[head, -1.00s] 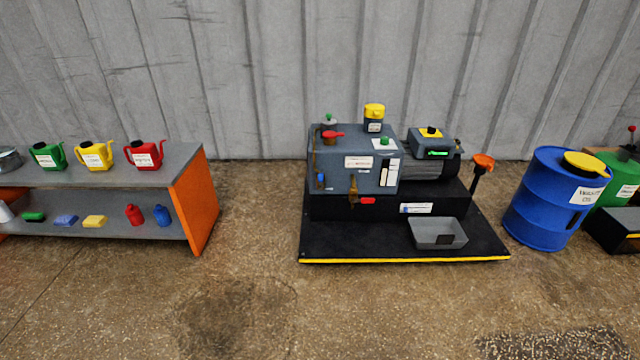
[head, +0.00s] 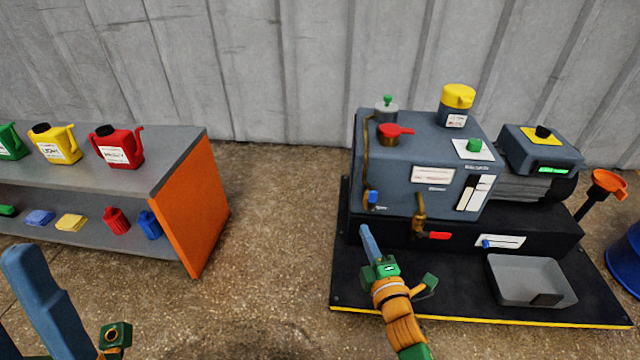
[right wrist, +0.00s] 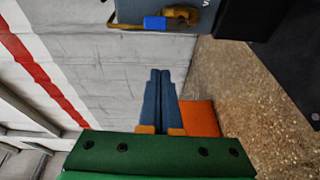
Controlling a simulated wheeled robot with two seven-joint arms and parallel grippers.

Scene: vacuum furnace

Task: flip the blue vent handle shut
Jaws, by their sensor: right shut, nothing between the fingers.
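The blue vent handle (head: 373,197) sits at the foot of a thin brass pipe on the left part of the grey machine's front. It also shows in the right wrist view (right wrist: 154,22) at the top, against brass fittings. My right gripper (head: 365,229) has its blue fingers together and empty, pointing up just below the handle, apart from it in the picture. In the right wrist view its fingertips (right wrist: 160,72) are below the handle. At the lower left of the head view, part of my left gripper (head: 40,300) shows, cut off by the edge.
The grey machine (head: 410,160) stands on a black base with a yellow front edge. A brass valve with a red handle (head: 438,236) is right of the vent handle. A grey tray (head: 520,270) lies at right. A shelf with an orange side (head: 193,205) stands left, with floor between.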

